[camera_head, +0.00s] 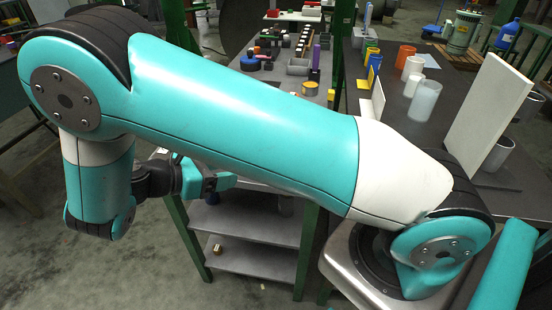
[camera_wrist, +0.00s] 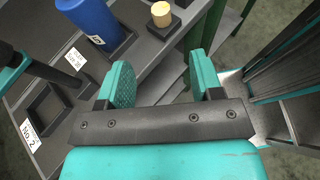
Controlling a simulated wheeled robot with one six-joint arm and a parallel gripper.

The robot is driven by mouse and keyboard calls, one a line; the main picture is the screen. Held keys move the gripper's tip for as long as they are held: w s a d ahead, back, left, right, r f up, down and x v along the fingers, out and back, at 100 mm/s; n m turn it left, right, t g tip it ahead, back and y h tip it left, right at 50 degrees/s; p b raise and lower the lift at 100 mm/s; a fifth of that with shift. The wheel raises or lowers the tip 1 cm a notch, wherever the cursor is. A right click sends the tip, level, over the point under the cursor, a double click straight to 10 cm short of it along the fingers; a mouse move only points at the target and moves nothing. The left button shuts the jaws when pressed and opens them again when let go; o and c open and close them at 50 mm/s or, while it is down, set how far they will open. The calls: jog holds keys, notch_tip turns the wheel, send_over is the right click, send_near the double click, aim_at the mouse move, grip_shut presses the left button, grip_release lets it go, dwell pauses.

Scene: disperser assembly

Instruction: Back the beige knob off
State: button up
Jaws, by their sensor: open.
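The beige knob (camera_wrist: 161,13) shows at the top of the wrist view as a short round piece on a small dark base (camera_wrist: 163,28). The base stands near the edge of a dark table. My gripper (camera_wrist: 158,78) is open, with its two teal fingers apart and nothing between them. In this view the knob lies beyond the fingertips, roughly in line with the gap, and apart from them. My gripper (camera_head: 215,182) also shows in the head view, below my forearm. I cannot make out the knob in the head view.
In the wrist view a blue cylinder (camera_wrist: 86,18) stands left of the knob, with white labels and a dark square holder (camera_wrist: 50,103) nearby. Green posts (camera_wrist: 195,55) run below the table edge. A lower shelf (camera_head: 245,225) holds a small brass-coloured piece (camera_head: 217,249).

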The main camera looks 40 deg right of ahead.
jog(key=p+x, duration=0.1)
jog(key=x, duration=1.5)
jog(key=shift+f, duration=0.1)
jog(key=shift+a, duration=0.1)
